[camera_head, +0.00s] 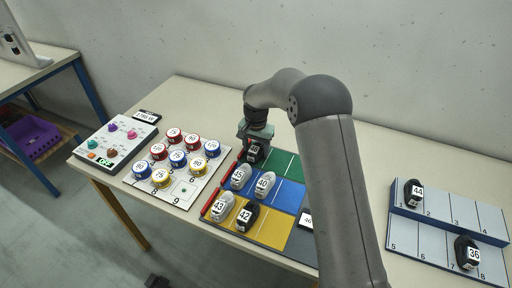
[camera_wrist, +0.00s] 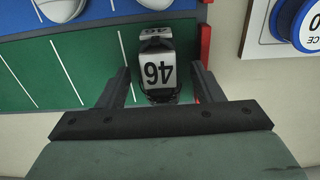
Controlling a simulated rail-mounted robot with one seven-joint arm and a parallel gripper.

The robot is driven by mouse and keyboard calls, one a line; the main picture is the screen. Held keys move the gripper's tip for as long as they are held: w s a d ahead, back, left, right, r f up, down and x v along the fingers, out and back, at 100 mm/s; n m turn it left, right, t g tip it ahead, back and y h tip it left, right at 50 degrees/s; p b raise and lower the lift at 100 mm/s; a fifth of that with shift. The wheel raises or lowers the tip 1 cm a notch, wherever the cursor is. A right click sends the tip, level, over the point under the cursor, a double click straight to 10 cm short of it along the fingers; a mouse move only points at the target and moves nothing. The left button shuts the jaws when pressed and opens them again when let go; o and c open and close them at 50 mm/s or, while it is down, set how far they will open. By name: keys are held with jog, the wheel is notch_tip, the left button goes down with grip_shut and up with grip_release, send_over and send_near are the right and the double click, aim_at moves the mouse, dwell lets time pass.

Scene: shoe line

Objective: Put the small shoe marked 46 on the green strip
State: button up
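The small dark shoe with a white label marked 46 (camera_wrist: 157,72) stands on the end of the green strip (camera_wrist: 75,75), close to a red edge. In the head view the shoe (camera_head: 254,153) is just below my gripper (camera_head: 256,133), at the left end of the green strip (camera_head: 286,164). In the wrist view my gripper (camera_wrist: 161,80) is open, with one finger on each side of the shoe and a visible gap on both sides. The shoe's lower part is partly hidden by the gripper.
Shoes 45 (camera_head: 238,177) and 40 (camera_head: 264,184) stand on the blue strip; 43 (camera_head: 222,207) and 42 (camera_head: 246,216) on the yellow. Numbered spools (camera_head: 177,158) stand left; a blue-edged rack (camera_head: 440,228) holds 44 and 36.

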aim_at(256, 146)
notch_tip(256, 146, up, 12)
jog(key=f+b, duration=0.1)
jog(key=s+d+r+n, duration=0.1)
jog(key=s+d+r, duration=0.55)
jog(key=s, duration=0.25)
jog(key=s+d+f+n, duration=0.1)
jog(key=s+d, duration=0.2)
jog(key=s, duration=0.6)
jog(key=s+d+f+n, duration=0.1)
jog(key=s+d, duration=0.3)
jog(key=s, duration=0.5)
jog(key=s+d+f+n, duration=0.1)
jog(key=s+d, duration=0.3)
jog(key=s, duration=0.6)
jog(key=shift+f, duration=0.55)
